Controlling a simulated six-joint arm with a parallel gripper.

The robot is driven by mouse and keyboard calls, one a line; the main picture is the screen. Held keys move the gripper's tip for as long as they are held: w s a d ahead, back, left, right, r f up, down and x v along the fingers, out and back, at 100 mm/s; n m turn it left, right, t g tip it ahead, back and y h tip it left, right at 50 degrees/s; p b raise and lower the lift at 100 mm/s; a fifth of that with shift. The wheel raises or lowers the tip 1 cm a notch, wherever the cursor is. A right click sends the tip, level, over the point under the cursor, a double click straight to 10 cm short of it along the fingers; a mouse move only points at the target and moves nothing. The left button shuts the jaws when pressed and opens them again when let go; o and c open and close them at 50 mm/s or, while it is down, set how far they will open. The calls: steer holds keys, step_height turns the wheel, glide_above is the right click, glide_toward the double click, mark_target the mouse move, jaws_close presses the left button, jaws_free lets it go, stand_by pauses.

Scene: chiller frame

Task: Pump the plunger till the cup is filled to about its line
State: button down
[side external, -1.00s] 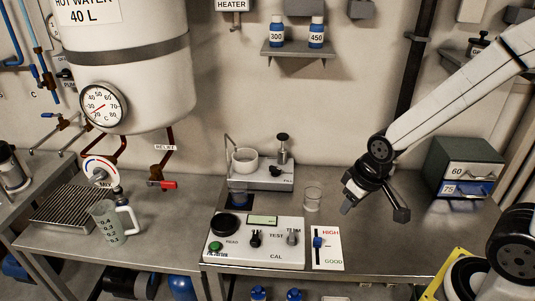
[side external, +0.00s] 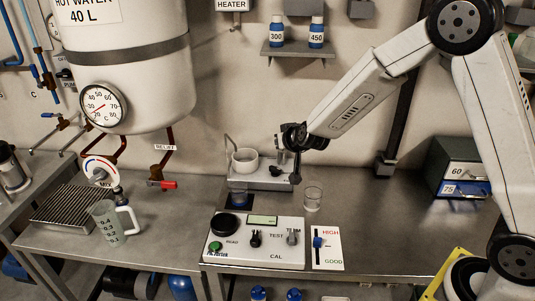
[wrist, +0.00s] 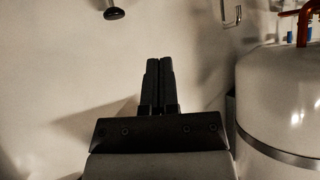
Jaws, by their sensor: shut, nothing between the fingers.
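The dispenser (side external: 262,183) is a pale box at the back of the steel bench, with a white bowl (side external: 244,161) and a thin bent spout on it. Its plunger (side external: 282,158) stands at the right rear, its top largely hidden by my gripper. A small clear cup (side external: 238,194) sits in front of the dispenser on a dark blue patch; it looks bluish, but its level and line are too small to read. My gripper (side external: 279,142) is shut and empty, at about the plunger's top in the picture; contact cannot be told. Its closed fingers (wrist: 160,65) show in the wrist view.
An empty glass (side external: 312,198) stands right of the dispenser. A meter panel (side external: 262,225) and HIGH/GOOD card (side external: 327,246) lie in front. The hot water tank (side external: 130,75) hangs left, with a measuring jug (side external: 108,222) below. The bench right of the glass is clear.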

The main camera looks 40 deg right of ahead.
steer(key=w+d+f+m+h, duration=0.1)
steer(key=w+d+m+h, duration=0.4)
steer(key=w+d+h, duration=0.1)
steer(key=shift+d+f+h, duration=0.2)
steer(key=shift+f+h, duration=0.15)
steer(key=shift+h, duration=0.55)
steer(key=shift+d, duration=0.1)
steer(key=shift+w+d+f, duration=0.85)
steer(key=shift+w+d, duration=0.25)
steer(key=shift+w, duration=0.05)
steer(key=shift+w+d+f, duration=0.9)
steer(key=shift+w+d, duration=0.2)
steer(key=shift+w+d+f, duration=0.85)
steer(key=shift+w+d, duration=0.25)
steer(key=shift+w, duration=0.05)
steer(key=shift+f, duration=0.65)
steer(key=shift+f, duration=1.9)
